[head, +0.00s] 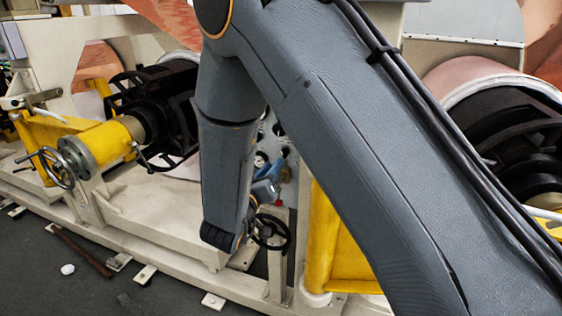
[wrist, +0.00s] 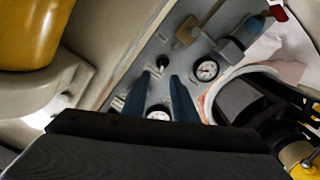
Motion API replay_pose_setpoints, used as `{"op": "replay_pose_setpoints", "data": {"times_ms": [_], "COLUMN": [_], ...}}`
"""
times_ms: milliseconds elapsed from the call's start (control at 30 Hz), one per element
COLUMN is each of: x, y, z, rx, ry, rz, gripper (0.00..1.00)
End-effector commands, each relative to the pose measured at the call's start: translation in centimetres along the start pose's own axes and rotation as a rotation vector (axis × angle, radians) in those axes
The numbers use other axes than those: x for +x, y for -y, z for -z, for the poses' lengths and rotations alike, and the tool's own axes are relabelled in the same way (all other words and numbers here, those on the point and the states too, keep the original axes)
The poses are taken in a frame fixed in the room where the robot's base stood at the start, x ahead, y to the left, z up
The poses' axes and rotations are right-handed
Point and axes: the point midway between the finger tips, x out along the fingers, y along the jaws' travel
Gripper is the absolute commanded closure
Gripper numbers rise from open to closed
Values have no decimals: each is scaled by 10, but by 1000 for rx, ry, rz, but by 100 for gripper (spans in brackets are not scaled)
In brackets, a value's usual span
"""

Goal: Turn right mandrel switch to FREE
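A grey control panel (wrist: 133,75) crosses the wrist view at a tilt. A small black switch knob (wrist: 162,61) stands on it, just beyond my fingertips, with small labels around it too blurred to read. I cannot tell its setting or whether it is the right mandrel switch. My gripper (wrist: 159,77) is open, its two dark blue fingers apart and empty, pointing at the panel. A round gauge (wrist: 158,113) shows between the fingers and another gauge (wrist: 207,70) is to the right.
A blue regulator (wrist: 250,30) with a red end and a brass-coloured fitting (wrist: 187,32) stick out from the panel. A yellow cylinder (wrist: 30,30) is at upper left. In the head view a black handwheel (head: 270,232) and yellow post (head: 335,245) stand close to my arm.

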Motion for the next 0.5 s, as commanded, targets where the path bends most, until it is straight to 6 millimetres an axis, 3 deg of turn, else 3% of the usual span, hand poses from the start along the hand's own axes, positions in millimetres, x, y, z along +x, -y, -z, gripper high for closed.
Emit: {"op": "replay_pose_setpoints", "data": {"times_ms": [233,500], "x": [15,56], "y": [3,1], "z": [-7,-6], "rx": [0,0], "ry": [3,3], "rz": [-3,-3], "gripper": [74,74]}}
